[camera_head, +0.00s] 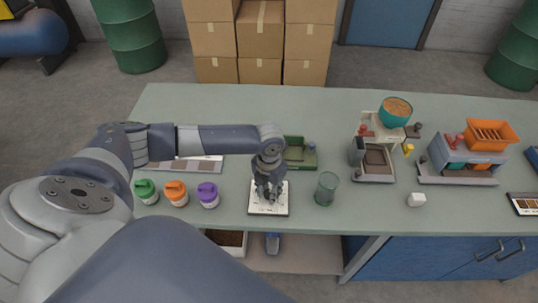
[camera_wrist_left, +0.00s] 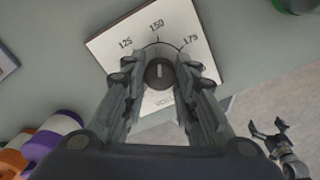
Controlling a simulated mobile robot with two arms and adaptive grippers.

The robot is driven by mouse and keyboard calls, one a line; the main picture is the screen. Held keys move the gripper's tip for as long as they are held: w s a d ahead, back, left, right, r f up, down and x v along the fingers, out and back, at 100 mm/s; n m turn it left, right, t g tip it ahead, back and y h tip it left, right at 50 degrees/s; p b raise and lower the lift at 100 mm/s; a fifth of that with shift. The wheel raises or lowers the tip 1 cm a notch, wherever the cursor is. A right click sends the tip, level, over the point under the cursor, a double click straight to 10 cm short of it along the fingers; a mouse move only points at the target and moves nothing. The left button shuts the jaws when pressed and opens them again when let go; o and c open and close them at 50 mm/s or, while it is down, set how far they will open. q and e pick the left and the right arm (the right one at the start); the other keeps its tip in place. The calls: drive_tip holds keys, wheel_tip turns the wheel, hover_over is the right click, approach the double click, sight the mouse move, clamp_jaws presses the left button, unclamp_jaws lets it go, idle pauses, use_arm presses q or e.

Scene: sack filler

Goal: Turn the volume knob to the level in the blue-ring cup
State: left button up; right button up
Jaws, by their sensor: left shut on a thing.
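A white dial plate (camera_head: 268,208) lies on the green-grey counter and fills the middle of the left wrist view (camera_wrist_left: 125,62). It reads 125, 150 and 175 along an arc. The dark round knob (camera_wrist_left: 160,73) has a white mark that points roughly towards 150. My left gripper (camera_head: 268,192) is over the plate, its fingers shut on the knob's sides. A clear greenish cup (camera_head: 327,188) stands right of the plate; I see no blue ring on it. My right gripper (camera_wrist_left: 269,133) shows small at the lower right of the wrist view, fingers apart and empty.
Jars with green (camera_head: 145,187), orange (camera_head: 175,190) and purple (camera_head: 208,193) lids stand left of the plate. A green device (camera_head: 298,153) is behind it. A machine with a teal bowl (camera_head: 395,112) and a white block (camera_head: 416,199) are to the right.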

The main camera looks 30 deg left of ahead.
use_arm(q)
drive_tip(key=o, duration=1.1)
drive_tip(key=shift+r, duration=0.1)
wheel_tip(320, 180, up, 12)
drive_tip(key=shift+f, duration=0.1)
